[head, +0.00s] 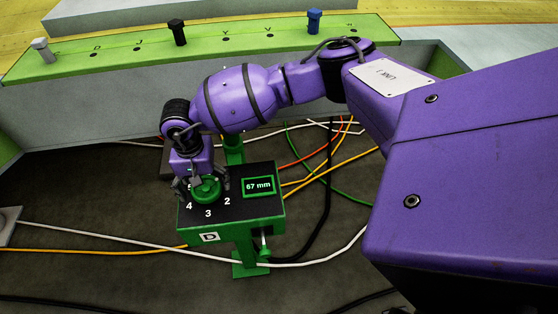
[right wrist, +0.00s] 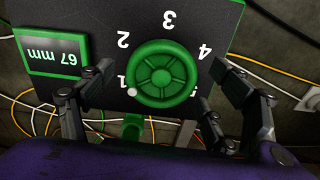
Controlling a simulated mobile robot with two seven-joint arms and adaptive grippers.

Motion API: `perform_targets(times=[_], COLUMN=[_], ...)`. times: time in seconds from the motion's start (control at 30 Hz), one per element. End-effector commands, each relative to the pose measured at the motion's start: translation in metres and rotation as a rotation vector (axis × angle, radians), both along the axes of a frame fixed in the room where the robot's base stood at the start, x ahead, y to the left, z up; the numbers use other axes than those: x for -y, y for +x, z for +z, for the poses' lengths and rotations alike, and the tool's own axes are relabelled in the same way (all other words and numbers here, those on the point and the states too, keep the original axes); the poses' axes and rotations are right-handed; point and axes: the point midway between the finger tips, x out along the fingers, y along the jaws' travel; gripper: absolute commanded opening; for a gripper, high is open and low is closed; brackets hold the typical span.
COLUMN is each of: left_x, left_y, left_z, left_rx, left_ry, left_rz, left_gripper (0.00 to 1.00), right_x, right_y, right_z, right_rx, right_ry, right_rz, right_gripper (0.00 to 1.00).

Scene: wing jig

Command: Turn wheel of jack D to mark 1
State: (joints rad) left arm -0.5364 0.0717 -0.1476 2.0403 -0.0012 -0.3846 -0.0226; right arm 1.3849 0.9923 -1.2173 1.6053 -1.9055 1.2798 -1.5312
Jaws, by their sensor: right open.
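Jack D (head: 232,215) is a green box with a black top, a "D" label on its front and a display (head: 259,187) reading 67 mm. Its green spoked wheel (right wrist: 163,74) lies flat among the numerals 1 to 5. In the right wrist view the wheel's white dot (right wrist: 131,92) is at the lower left of the rim, right beside the numeral 1 (right wrist: 123,82). My right gripper (head: 203,186) is over the wheel, open, its fingers on either side of the rim. In the right wrist view the fingers look apart from the rim. My left gripper is not in view.
A green rail (head: 200,45) with grey, black and blue pegs runs along the back. White, orange, green and black cables lie on the dark floor around the jack.

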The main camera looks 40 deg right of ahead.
Motion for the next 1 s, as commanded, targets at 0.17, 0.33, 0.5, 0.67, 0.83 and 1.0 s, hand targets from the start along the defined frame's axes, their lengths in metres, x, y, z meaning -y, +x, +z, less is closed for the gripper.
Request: perform_targets(times=[0.17, 0.33, 0.5, 0.67, 0.83, 1.0], left_x=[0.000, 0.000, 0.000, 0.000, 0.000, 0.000], left_y=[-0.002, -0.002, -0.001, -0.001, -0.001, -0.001], left_z=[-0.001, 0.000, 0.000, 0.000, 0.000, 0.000], left_rx=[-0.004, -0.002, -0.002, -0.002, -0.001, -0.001], left_ry=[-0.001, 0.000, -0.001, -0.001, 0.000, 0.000], left_rz=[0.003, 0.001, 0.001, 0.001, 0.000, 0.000], left_gripper=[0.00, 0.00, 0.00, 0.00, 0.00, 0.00], right_x=[0.000, 0.000, 0.000, 0.000, 0.000, 0.000], right_y=[0.001, 0.002, 0.002, 0.001, 0.001, 0.001], right_z=[0.003, 0.027, 0.064, 0.095, 0.115, 0.121], right_rx=[0.003, 0.006, 0.007, 0.004, 0.004, 0.002], right_ry=[0.000, 0.002, 0.001, 0.001, 0.000, 0.001], right_rz=[0.000, 0.001, 0.001, 0.001, 0.000, 0.001], right_gripper=[0.82, 0.82, 0.82, 0.82, 0.82, 0.82])
